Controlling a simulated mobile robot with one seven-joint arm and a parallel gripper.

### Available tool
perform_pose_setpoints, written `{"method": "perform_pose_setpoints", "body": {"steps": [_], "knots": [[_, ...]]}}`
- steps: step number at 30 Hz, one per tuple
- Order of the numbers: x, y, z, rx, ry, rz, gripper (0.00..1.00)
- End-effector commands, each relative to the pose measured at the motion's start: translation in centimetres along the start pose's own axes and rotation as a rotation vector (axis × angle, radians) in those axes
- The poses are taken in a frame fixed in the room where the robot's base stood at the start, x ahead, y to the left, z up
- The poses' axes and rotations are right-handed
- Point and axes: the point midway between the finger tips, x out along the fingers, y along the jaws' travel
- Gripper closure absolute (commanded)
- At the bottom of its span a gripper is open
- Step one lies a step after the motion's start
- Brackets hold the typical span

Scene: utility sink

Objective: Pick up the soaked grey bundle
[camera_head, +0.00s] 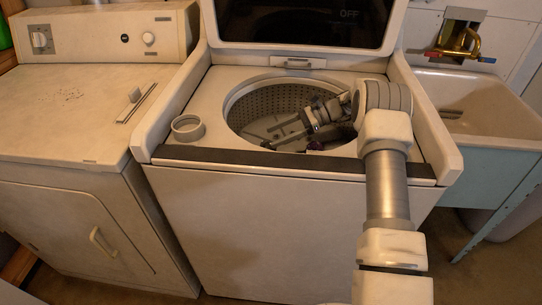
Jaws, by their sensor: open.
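My gripper (279,138) reaches from the right into the open drum of the top-loading washer (260,220). Its fingers point left and slightly down, spread apart near the front rim, with nothing visible between them. I cannot clearly make out a soaked grey bundle. The drum (252,103) has a grey perforated wall, and its lower part is partly hidden by the gripper and the front rim. A small dark purple thing (315,145) shows just below the gripper at the front rim; I cannot tell what it is.
The washer's lid (300,22) stands raised behind the drum. A small round cup-like ring (187,127) is on the washer top at left. A dryer (75,115) stands left. A utility sink (478,105) with a brass faucet (460,50) stands right.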

Motion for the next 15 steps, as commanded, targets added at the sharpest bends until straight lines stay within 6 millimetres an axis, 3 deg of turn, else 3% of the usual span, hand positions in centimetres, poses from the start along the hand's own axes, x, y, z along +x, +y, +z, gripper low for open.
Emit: {"method": "perform_pose_setpoints", "body": {"steps": [15], "knots": [[6.2, 0.2, -0.2, -0.001, 0.002, 0.005, 0.25]]}}
